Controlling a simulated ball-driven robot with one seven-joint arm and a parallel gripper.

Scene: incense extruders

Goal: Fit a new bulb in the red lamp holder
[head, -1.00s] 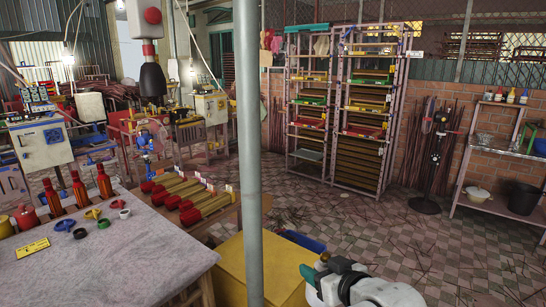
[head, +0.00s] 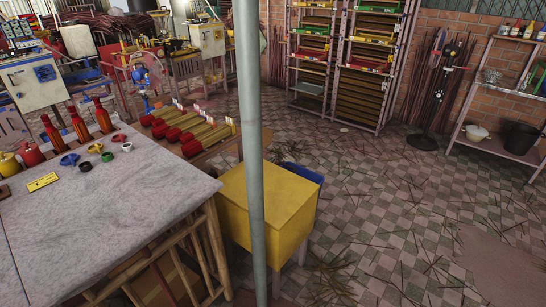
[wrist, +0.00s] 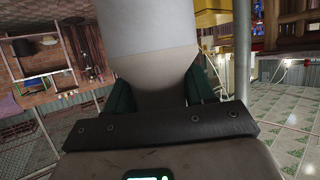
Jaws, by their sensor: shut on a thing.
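My gripper (wrist: 160,98) shows only in the wrist view. Its dark green fingers are closed on both sides of a white, rounded thing (wrist: 148,35) with a beige, narrowing lower part. It looks like a bulb, but its top runs out of the picture. The gripper does not show in the head view. I cannot make out a red lamp holder in either view now.
A cloth-covered table (head: 120,200) at left carries red bottles (head: 78,125), jars and coloured rings. A grey pole (head: 250,150) stands ahead, in front of a yellow box (head: 285,205). Shelving racks (head: 352,60) stand behind. The tiled floor at right has scattered sticks but is otherwise open.

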